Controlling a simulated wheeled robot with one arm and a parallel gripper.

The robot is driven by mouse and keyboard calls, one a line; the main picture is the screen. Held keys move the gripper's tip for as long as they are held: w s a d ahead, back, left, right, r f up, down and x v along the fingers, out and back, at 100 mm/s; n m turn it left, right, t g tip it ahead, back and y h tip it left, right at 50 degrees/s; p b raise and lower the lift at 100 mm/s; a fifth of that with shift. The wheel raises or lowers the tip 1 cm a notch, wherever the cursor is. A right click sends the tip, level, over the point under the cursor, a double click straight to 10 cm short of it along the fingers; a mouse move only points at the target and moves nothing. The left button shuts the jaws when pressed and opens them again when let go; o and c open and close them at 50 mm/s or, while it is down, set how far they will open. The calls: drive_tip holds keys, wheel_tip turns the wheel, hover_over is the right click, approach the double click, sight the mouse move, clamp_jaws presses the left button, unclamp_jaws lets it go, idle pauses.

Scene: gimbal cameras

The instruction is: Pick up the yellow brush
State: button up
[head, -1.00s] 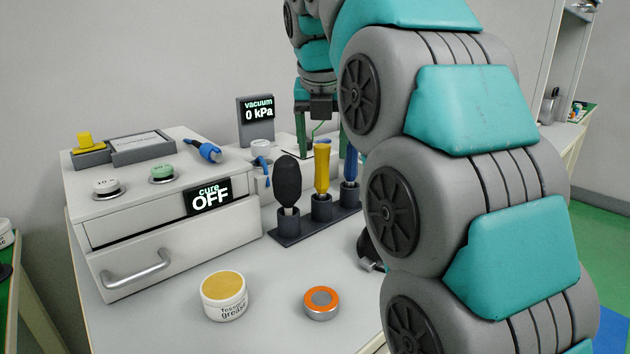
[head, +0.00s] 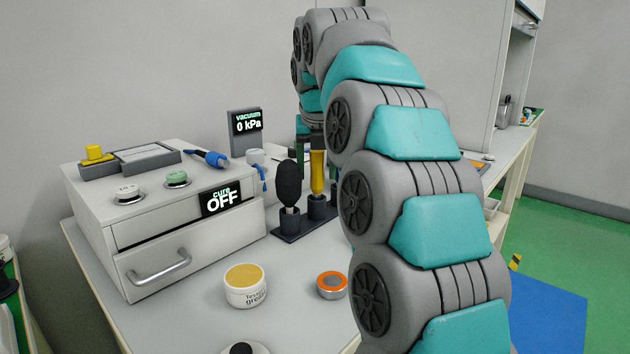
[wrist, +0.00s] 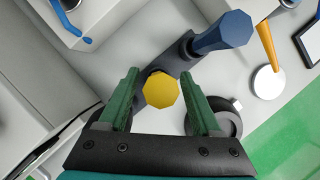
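The yellow brush (head: 317,172) stands upright in the middle cup of a dark holder (head: 290,237) on the bench. In the wrist view the yellow brush (wrist: 161,90) shows from above, its end between the two green fingers. My gripper (wrist: 160,100) is open, with a finger on either side of the yellow end and visible gaps. In the head view my gripper (head: 317,140) is partly hidden behind my arm. The black brush (head: 289,183) stands at the left of the holder. A blue-handled tool (wrist: 226,33) stands in the holder beside the yellow brush; my arm hides it in the head view.
A cure box (head: 160,235) with a drawer stands to the left, with a vacuum display (head: 246,122) behind. A grease jar (head: 245,285) and an orange-topped tin (head: 331,285) sit in front of the holder.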

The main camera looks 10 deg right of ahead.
clamp_jaws()
idle(0.3)
drive_tip(key=shift+a+r, duration=0.1)
drive_tip(key=shift+r, duration=0.15)
